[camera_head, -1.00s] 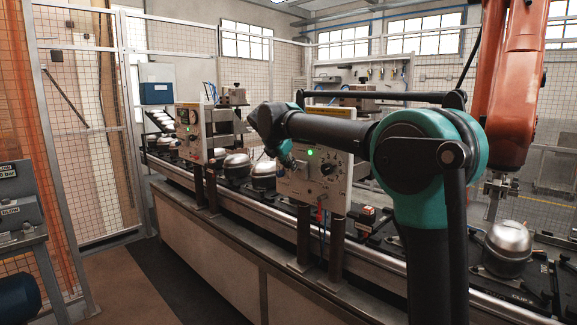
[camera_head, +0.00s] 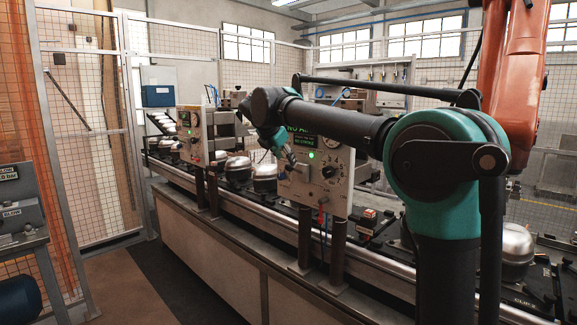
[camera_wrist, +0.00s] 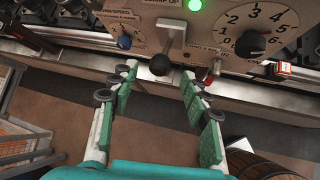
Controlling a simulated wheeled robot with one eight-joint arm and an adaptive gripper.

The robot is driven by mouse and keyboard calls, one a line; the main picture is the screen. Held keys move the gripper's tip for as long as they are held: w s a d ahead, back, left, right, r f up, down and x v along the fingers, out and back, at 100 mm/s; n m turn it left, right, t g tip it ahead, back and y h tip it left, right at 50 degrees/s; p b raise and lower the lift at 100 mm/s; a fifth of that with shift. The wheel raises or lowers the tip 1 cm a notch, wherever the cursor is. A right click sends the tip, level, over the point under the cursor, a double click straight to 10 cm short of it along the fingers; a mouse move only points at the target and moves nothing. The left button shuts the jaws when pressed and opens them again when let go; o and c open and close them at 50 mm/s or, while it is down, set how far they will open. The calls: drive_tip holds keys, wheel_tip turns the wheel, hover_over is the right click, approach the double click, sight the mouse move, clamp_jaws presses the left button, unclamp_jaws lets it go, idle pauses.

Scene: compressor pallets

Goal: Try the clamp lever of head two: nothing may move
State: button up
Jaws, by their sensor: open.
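The nearer control panel (camera_head: 315,185) stands on posts at the line's front edge. It bears a lit green lamp and a round dial. In the wrist view a lever with a black ball knob (camera_wrist: 159,65) hangs down from a slot in this panel. My gripper (camera_wrist: 158,72) is open, its green-padded fingers spread to either side of the knob. The knob lies about midway between the fingertips; I cannot tell how deep it sits between them. No contact shows. In the head view my gripper (camera_head: 285,156) is at the panel's left part, small and partly hidden by my wrist.
A numbered dial (camera_wrist: 256,32), a green lamp (camera_wrist: 194,5) and a blue knob (camera_wrist: 124,42) flank the lever. A farther panel (camera_head: 192,135) stands to the left. Compressors (camera_head: 238,168) sit on the line. An orange robot arm (camera_head: 513,90) hangs at right.

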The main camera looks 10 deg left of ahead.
drive_tip(key=v, duration=0.5)
drive_tip(key=shift+s+r, duration=0.25)
drive_tip(key=shift+r, duration=0.05)
